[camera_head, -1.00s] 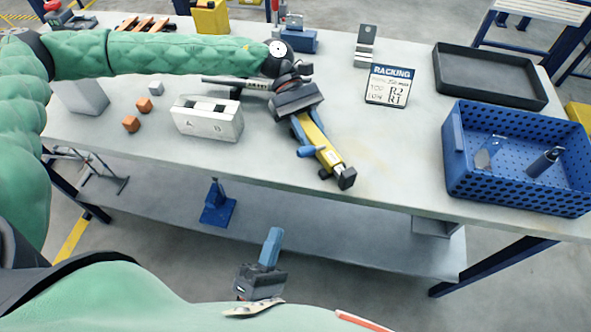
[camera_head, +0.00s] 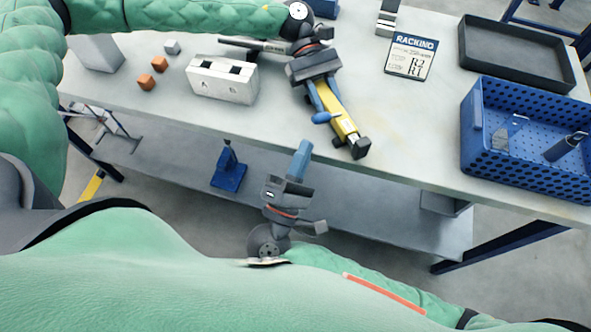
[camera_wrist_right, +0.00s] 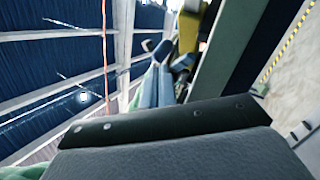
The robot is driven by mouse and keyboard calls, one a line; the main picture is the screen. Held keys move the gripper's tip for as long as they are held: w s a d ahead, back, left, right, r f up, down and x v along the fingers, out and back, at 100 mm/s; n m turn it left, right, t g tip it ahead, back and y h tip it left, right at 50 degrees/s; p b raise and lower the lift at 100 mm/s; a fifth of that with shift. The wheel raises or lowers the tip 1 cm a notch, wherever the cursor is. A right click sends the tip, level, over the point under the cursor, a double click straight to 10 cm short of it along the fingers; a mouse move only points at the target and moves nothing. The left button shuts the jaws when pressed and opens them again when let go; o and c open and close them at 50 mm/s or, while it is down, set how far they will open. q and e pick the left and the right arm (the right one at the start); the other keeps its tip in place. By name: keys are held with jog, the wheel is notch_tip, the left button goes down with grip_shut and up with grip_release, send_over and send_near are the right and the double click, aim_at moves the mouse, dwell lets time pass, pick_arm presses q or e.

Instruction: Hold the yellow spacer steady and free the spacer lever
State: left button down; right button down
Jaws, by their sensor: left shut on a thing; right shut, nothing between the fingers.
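The yellow spacer (camera_head: 345,124) is a long yellow bar with a dark block at its near end, at the middle of the table. The blue spacer lever (camera_head: 324,117) sticks out from its left side. My left gripper (camera_head: 321,80) is shut on the spacer's far part from above and hides that end. My right gripper (camera_head: 301,160) has blue fingers, shut and empty, below the table's front edge and apart from the spacer. In the right wrist view the shut fingers (camera_wrist_right: 157,90) point towards a yellow piece (camera_wrist_right: 189,32), likely the spacer, partly cut off.
A white block with slots (camera_head: 222,80) and two orange cubes (camera_head: 150,75) lie to the left. A racking sign (camera_head: 410,57), a black tray (camera_head: 515,52) and a blue perforated basket (camera_head: 525,150) are to the right. The table's front edge lies between my right gripper and the spacer.

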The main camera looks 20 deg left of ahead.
aim_at(316, 122)
jog(key=shift+x, duration=1.6)
jog(key=shift+r+m+g+h, duration=0.3)
jog(key=shift+r+m+g, duration=0.3)
jog(key=shift+m, duration=0.1)
jog(key=shift+r+m+g, duration=0.25)
jog(key=shift+m+g, duration=0.15)
jog(key=shift+w+d+r+m+g+h, duration=0.1)
jog(key=shift+r+m+g+h, duration=0.05)
jog(key=shift+r+m+g, duration=0.3)
jog(key=shift+w+d+r+m+g+h, duration=0.1)
jog(key=shift+d+r+m+g+h, duration=0.05)
jog(key=shift+r+m+g, duration=0.3)
jog(key=shift+w+d+r, duration=0.3)
jog(key=shift+r, duration=0.4)
jog(key=shift+w+d+r, duration=0.25)
jog(key=shift+d+r, duration=0.1)
jog(key=shift+r, duration=0.35)
jog(key=shift+w+d+r, duration=0.5)
jog(key=shift+d+r, duration=0.05)
jog(key=shift+r, duration=0.05)
